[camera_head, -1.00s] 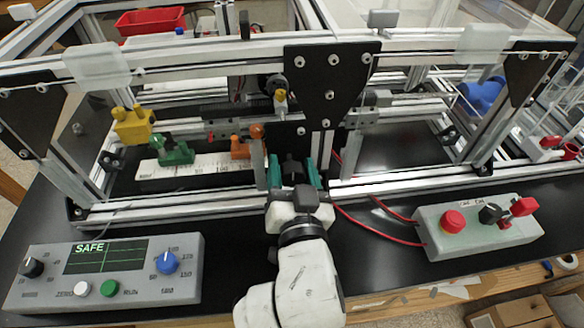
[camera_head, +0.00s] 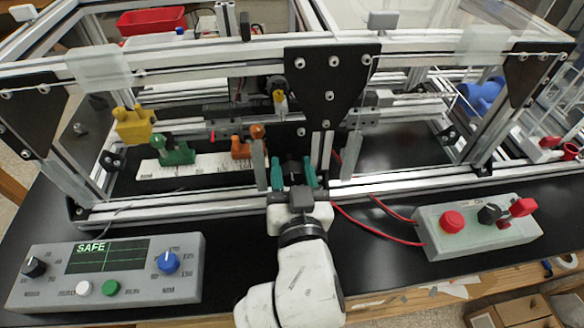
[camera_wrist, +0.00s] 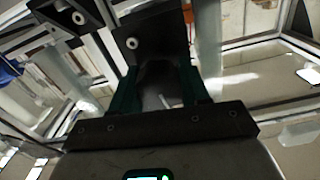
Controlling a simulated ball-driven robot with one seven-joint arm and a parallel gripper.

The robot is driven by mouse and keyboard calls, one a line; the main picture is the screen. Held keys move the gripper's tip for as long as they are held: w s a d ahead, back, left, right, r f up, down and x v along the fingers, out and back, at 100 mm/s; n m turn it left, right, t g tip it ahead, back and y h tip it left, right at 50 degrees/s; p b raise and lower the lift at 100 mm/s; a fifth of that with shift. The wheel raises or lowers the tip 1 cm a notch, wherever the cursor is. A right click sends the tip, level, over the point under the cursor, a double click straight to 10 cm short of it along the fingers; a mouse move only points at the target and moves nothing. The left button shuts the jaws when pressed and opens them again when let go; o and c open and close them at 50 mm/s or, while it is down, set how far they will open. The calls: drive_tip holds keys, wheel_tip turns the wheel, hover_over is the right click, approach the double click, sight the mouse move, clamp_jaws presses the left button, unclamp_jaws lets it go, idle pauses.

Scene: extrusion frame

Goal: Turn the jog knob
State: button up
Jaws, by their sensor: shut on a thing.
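A black knob-like part (camera_head: 291,166) sits at the front of the frame, below the black plate; I take it to be the jog knob. My gripper (camera_head: 293,174) has its green fingers on either side of this part and is shut on it. In the wrist view, the dark part (camera_wrist: 160,82) fills the space between the fingers of my gripper (camera_wrist: 160,92). Its far end and any marking on it are hard to make out there.
A grey panel reading SAFE (camera_head: 108,270) stands front left with a blue knob (camera_head: 168,263). A grey control box (camera_head: 478,228) with a red button stands at right, its red cables near my arm. Metal extrusions and the black plate (camera_head: 329,85) surround the gripper.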

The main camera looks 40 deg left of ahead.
drive_tip(key=n, duration=0.2)
drive_tip(key=n+p, duration=0.1)
drive_tip(key=n, duration=0.1)
drive_tip(key=shift+r+n, duration=0.2)
drive_tip(key=shift+n, duration=0.2)
idle(0.4)
drive_tip(key=o, duration=0.8)
drive_tip(key=shift+f, duration=0.1)
drive_tip(key=shift+s+d, duration=0.1)
drive_tip(key=shift+s, duration=0.05)
drive_tip(key=v, duration=1)
drive_tip(key=shift+s+d+b, duration=0.1)
drive_tip(key=shift+d+b, duration=0.05)
drive_tip(key=shift+b, duration=0.2)
